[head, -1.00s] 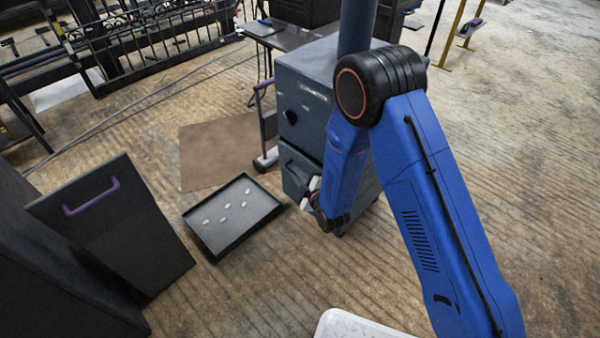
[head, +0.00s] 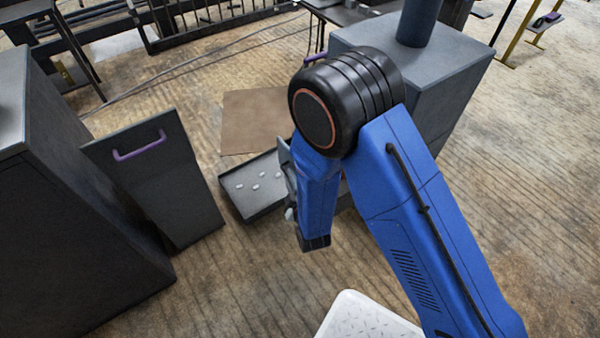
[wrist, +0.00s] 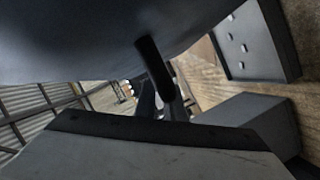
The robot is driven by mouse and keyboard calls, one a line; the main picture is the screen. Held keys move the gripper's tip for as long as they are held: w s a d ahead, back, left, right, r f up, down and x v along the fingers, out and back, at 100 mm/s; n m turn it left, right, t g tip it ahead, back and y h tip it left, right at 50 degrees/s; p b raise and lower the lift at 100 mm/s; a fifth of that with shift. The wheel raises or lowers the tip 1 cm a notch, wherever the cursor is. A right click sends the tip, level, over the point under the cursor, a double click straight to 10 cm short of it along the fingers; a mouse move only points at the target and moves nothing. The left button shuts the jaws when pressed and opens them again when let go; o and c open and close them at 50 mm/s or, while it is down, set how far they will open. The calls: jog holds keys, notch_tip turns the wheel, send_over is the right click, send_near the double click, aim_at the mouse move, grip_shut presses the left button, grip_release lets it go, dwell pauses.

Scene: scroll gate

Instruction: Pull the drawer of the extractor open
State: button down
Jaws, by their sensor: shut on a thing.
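The extractor (head: 440,70) is a dark grey cabinet with a round pipe (head: 415,22) on top, at the upper right of the head view. A broad dark grey surface (wrist: 80,35) fills the top of that view. The fingertips are hidden in the head view.
A dark panel with a purple handle (head: 140,147) leans at left beside a dark cabinet (head: 65,200). The floor at front centre is clear.

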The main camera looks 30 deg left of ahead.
jog(key=shift+s+a, duration=0.1)
jog(key=shift+s, duration=0.25)
jog(key=c, duration=1.8)
grip_release()
jog(key=shift+c, duration=0.2)
